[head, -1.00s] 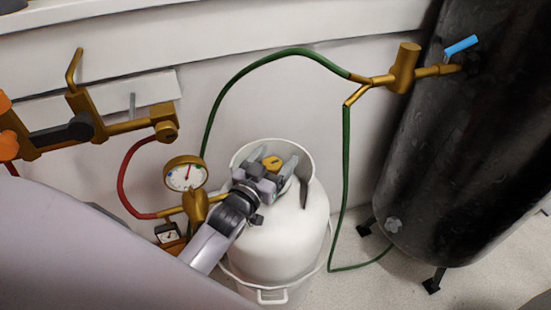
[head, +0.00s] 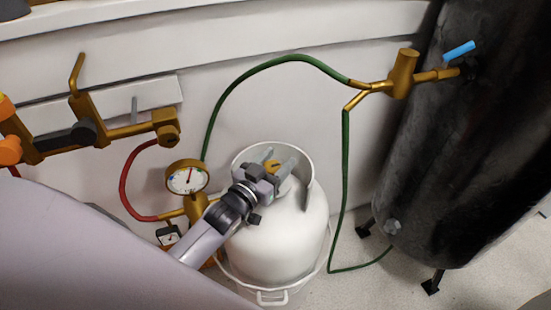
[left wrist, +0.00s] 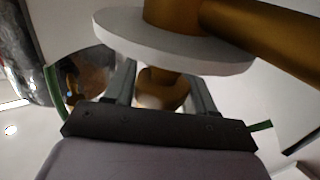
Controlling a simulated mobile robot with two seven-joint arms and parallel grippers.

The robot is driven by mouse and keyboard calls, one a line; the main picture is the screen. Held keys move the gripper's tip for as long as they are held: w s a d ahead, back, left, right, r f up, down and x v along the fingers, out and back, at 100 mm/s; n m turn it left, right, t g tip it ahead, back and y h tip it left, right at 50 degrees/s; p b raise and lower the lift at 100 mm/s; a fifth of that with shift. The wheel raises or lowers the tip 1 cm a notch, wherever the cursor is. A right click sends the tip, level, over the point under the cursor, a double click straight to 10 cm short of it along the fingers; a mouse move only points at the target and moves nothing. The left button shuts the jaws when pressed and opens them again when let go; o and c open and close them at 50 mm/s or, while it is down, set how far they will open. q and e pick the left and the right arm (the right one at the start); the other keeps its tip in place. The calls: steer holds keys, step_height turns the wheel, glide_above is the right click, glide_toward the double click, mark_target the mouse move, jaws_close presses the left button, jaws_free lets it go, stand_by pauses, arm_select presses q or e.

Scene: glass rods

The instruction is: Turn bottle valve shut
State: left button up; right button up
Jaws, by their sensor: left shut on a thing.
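The white gas bottle (head: 285,235) stands upright on the floor, with a raised collar around its top. The yellow-brass bottle valve knob (head: 271,164) shows inside the collar, partly covered by my gripper. My left gripper (head: 273,168) reaches in from the lower left over the bottle top and is shut on the knob. The knob's exact turn is hard to tell. My right gripper is not in view.
A round pressure gauge (head: 187,177) stands close left of my wrist, with a red hose (head: 124,185) behind. A green hose (head: 250,70) arches to a brass fitting (head: 403,75) beside a black tank (head: 440,150) with a blue lever (head: 459,49). Floor between bottle and tank is mostly clear.

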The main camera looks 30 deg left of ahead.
arm_select(q)
steer(key=shift+h, duration=0.3)
steer(key=o, duration=1)
steer(key=shift+c, duration=0.2)
steer(key=s, duration=0.5)
steer(key=shift+s+a+p, duration=0.25)
steer(key=shift+a+p, duration=0.1)
steer(key=shift+a, duration=0.05)
steer(key=shift+s+a, duration=0.1)
steer(key=shift+s, duration=0.7)
steer(key=s+d+f+g+p, duration=0.1)
steer(key=s+d+g+p, duration=0.1)
steer(key=s+p, duration=0.3)
steer(key=s+d+f+m+g+p, duration=0.1)
steer(key=s+g+p, duration=0.4)
steer(key=s, duration=0.5)
steer(key=shift+d+f, duration=0.65)
steer(key=shift+d, duration=0.3)
